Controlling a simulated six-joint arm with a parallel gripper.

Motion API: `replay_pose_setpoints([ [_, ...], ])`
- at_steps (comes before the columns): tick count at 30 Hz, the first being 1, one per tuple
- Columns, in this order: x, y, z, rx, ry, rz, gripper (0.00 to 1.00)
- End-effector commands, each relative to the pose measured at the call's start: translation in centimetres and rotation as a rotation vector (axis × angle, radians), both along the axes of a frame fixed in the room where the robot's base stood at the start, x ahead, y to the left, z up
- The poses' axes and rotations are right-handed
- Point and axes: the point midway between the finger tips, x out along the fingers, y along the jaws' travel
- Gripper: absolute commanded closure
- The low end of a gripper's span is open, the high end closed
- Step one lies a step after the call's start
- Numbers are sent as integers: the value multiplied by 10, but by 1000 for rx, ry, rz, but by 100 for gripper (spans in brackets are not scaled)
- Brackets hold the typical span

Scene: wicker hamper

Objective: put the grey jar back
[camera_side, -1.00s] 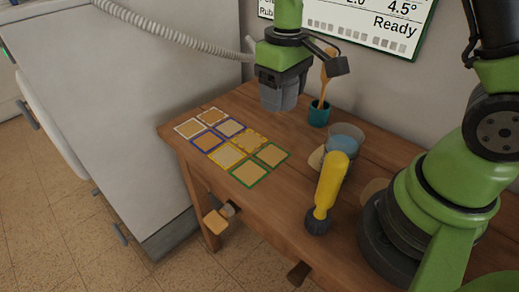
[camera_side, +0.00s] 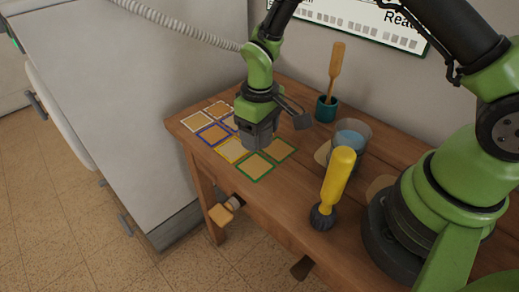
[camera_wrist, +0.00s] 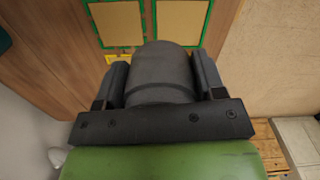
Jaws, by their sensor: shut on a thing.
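The grey jar (camera_wrist: 162,72) is a smooth dark grey cylinder between both fingers of my gripper (camera_wrist: 162,82) in the wrist view. In the side view, my gripper (camera_side: 258,128) points down over the far-side column of outlined squares, with the jar low between its fingers. It hides most of the yellow-outlined square there. I cannot tell whether the jar touches the table. Green-outlined squares (camera_side: 255,167) lie just in front, and also show in the wrist view (camera_wrist: 181,22). A near yellow-outlined square (camera_side: 232,150) and blue-outlined square (camera_side: 214,134) are bare.
A yellow-handled brush (camera_side: 338,180) stands on the wooden table (camera_side: 285,205) near its front edge. A teal cup with a wooden utensil (camera_side: 327,110) and a glass of blue liquid (camera_side: 352,138) stand further back. A grey cabinet (camera_side: 140,110) stands left of the table.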

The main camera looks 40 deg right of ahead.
Motion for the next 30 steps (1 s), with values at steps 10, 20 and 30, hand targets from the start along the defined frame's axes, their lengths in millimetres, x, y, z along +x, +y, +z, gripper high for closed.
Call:
replay_pose_setpoints([
  [10,0,0,-44,0,1,-1,63],
  [20,0,0,-50,0,-2,-1,63],
  [30,0,0,-52,0,-1,-1,11],
])
